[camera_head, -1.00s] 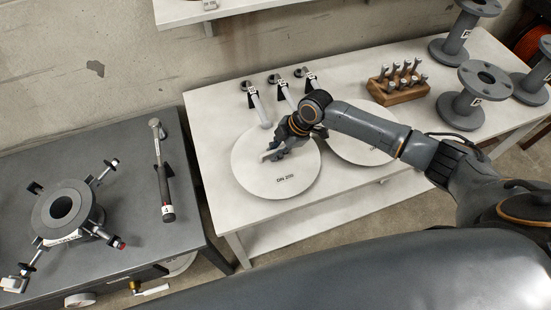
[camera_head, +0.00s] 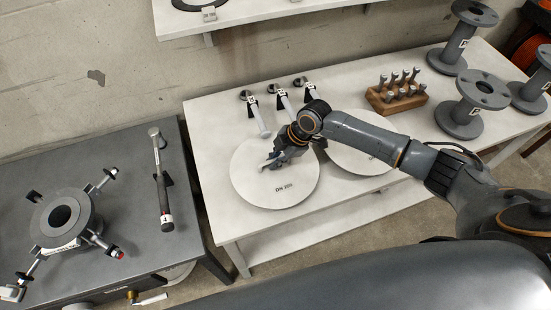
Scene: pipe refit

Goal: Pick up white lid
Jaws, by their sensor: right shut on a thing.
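The white lid (camera_head: 255,190) is a round disc with dark print reading "DN 200", on the left part of the white table (camera_head: 222,228). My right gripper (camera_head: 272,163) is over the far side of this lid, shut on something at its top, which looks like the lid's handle. The fingers hide most of the gripped part. I cannot tell whether the lid is clear of the table. A second white disc (camera_head: 352,158) lies to the right, partly behind my right arm. My left gripper is not in view.
Several tools (camera_head: 282,98) lie at the table's back, near the lid.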

